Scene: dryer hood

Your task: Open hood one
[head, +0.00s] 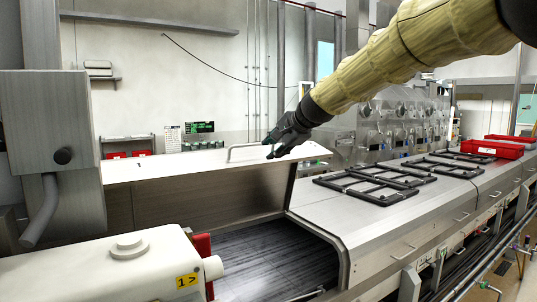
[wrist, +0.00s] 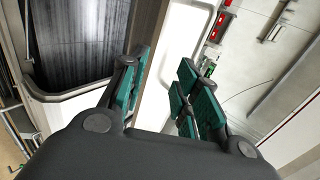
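The hood (head: 215,165) is a pale metal lid in the head view. It stands raised and tilted above a dark conveyor bed (head: 255,262), with its brownish underside (head: 190,200) showing. A thin bar handle (head: 240,148) is on its top face. My gripper (head: 272,150) is at the right end of the handle, close over the hood. In the wrist view my gripper (wrist: 157,95) has its green-padded fingers spread apart, with the pale hood panel (wrist: 162,75) between and beyond them. I cannot tell whether a finger touches the hood or handle.
A white machine housing (head: 100,268) labelled "1>" stands at the front left, beside a grey metal column (head: 60,130). Dark frames (head: 375,182) lie on the closed covers to the right. Red trays (head: 495,148) sit farther back.

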